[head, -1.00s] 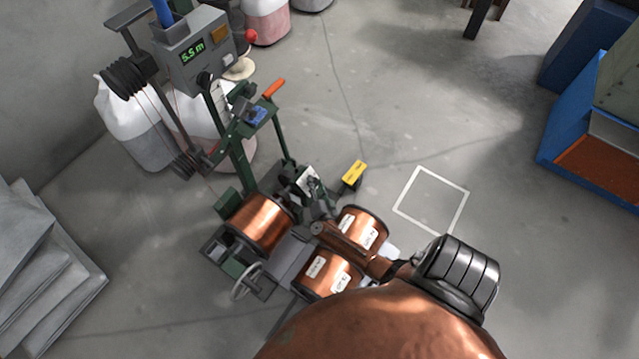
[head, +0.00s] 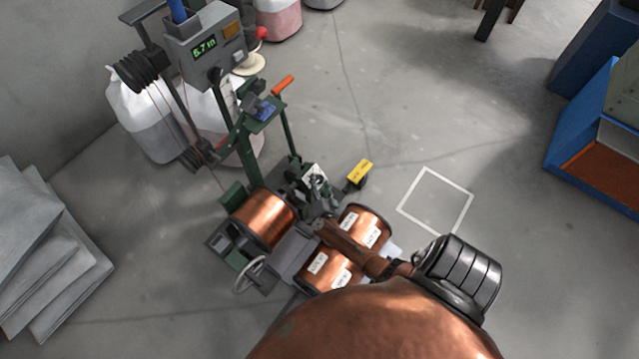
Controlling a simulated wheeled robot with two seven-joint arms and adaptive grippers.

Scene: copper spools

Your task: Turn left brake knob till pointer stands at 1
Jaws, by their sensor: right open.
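A green winding machine (head: 236,145) stands on the floor left of centre. In its middle are small white dial plates (head: 315,176) with dark parts around them. The brake knobs, their pointers and the numbers are too small to tell apart. My right arm comes up from the bottom, and its gripper (head: 319,224) is at the machine, just below the white plates and between the copper spools. It is open, with nothing visible in it. Whether it touches a knob cannot be told. My left gripper is not in view.
A copper spool (head: 264,217) sits on the machine's left, with two labelled spools (head: 363,230) to the right. The grey box's display (head: 204,47) reads about 6.7 m. Floor around the white square outline (head: 402,209) is clear.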

